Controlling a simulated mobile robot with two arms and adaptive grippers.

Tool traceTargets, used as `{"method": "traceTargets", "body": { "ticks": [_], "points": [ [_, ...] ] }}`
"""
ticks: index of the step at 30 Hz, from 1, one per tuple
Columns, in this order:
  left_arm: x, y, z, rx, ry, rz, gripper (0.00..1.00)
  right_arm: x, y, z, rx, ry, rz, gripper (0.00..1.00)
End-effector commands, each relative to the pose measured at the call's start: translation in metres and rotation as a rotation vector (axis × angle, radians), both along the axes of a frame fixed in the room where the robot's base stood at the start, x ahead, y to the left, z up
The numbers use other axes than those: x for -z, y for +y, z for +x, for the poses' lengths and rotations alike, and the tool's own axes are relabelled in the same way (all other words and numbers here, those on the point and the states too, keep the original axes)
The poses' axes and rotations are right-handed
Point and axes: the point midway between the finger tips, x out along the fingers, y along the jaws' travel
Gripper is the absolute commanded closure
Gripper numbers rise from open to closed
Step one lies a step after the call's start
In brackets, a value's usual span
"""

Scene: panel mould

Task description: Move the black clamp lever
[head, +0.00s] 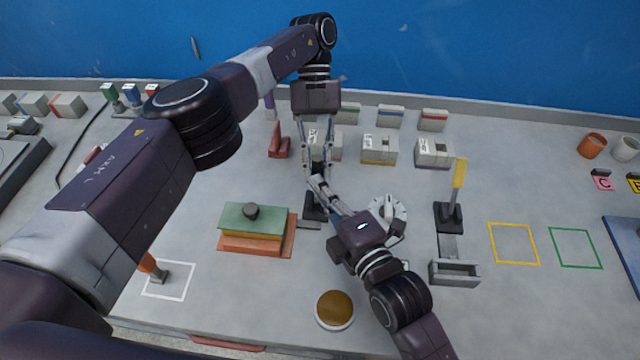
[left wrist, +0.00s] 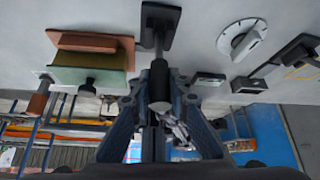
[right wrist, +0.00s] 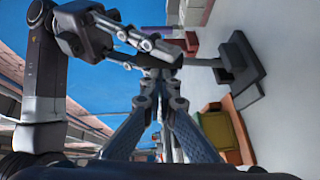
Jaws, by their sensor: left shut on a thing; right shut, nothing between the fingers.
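The black clamp lever stands up from a dark base (head: 313,207), right of the layered mould block (head: 250,238). In the left wrist view its base (left wrist: 160,18) and its dark handle (left wrist: 159,82) show. My left gripper (head: 318,163) reaches down from above and is shut on the lever's handle, which is largely hidden in the head view. My right gripper (head: 316,182) is shut and empty, close to the lever and the left fingers; whether it touches them I cannot tell. The right wrist view shows the lever's base (right wrist: 240,70) beside both grippers.
A second lever with a yellow handle (head: 459,173) stands to the right. A white dial (head: 400,211) sits beside my right arm. Labelled boxes (head: 380,148) line the back. A brown-topped round dish (head: 334,309) lies in front. Yellow (head: 491,241) and green (head: 552,246) outlined squares are empty.

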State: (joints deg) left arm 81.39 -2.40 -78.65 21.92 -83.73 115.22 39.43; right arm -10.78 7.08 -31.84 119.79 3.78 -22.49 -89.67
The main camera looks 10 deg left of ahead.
Motion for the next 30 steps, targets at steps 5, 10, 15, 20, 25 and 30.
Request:
{"method": "traceTargets", "body": {
  "ticks": [5,10,15,20,25,30],
  "points": [
    [0.0,0.0,0.001,-0.002,-0.003,0.002,1.0,0.001,-0.001,0.003,0.0,0.001,-0.001,1.0],
    [0.001,0.0,0.001,-0.002,-0.003,0.002,1.0,0.001,-0.001,0.003,0.0,0.001,-0.001,1.0],
    [0.001,0.0,0.0,-0.002,-0.002,0.002,1.0,-0.001,-0.002,0.011,-0.002,0.023,-0.003,1.0],
    [0.0,0.0,0.0,0.0,0.001,0.001,1.0,0.0,-0.003,0.018,0.002,0.057,-0.003,1.0],
    [0.0,-0.001,-0.002,0.003,0.006,-0.001,1.0,0.001,-0.005,0.019,0.006,0.061,-0.004,1.0],
    [-0.001,-0.003,-0.003,0.004,0.009,-0.004,0.75,0.002,-0.005,0.02,0.007,0.062,-0.006,1.0]
  ]
}}
